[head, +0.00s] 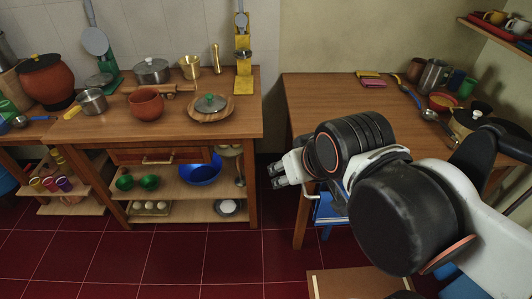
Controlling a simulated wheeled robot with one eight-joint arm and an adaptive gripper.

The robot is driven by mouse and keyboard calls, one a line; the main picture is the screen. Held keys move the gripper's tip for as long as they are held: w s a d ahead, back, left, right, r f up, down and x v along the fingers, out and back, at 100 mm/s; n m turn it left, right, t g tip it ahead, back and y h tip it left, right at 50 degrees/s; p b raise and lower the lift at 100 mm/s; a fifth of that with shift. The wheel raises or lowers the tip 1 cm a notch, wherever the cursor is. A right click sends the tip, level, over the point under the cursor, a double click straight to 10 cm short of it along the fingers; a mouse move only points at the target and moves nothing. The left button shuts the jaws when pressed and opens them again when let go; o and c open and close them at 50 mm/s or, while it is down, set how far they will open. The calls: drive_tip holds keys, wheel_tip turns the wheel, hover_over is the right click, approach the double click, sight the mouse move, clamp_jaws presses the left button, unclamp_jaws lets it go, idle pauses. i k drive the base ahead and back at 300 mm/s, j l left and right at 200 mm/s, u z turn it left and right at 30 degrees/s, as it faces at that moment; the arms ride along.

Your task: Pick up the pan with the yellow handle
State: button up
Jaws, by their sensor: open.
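The pan with the yellow handle (92,102) is a small silver pan near the left end of the left wooden table (225,128). Its yellow handle points to the lower left, toward the table's left edge. My gripper (274,176) is open and empty. It shows at the picture's centre, right of the left table and well apart from the pan. My arm covers much of the right side of the view.
A brown clay pot (146,104) and a lidded steel pot (151,71) stand near the pan. A round board with a lidded dish (211,104) lies farther right. The right table (330,95) is mostly bare at its left. Red tiled floor (180,262) is open in front.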

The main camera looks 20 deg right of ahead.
sight(93, 101)
drive_tip(key=j+u, duration=0.1)
drive_tip(key=j, duration=0.35)
drive_tip(key=i+j, duration=0.1)
drive_tip(key=j, duration=0.3)
drive_tip(key=i+j+u, duration=0.15)
drive_tip(key=j, duration=0.7)
drive_tip(key=i+j+u, duration=0.15)
drive_tip(key=j, duration=0.25)
drive_tip(key=i+j, duration=0.1)
drive_tip(key=j, duration=0.35)
drive_tip(key=i+j+u, duration=0.15)
drive_tip(key=j, duration=0.25)
drive_tip(key=k, duration=0.05)
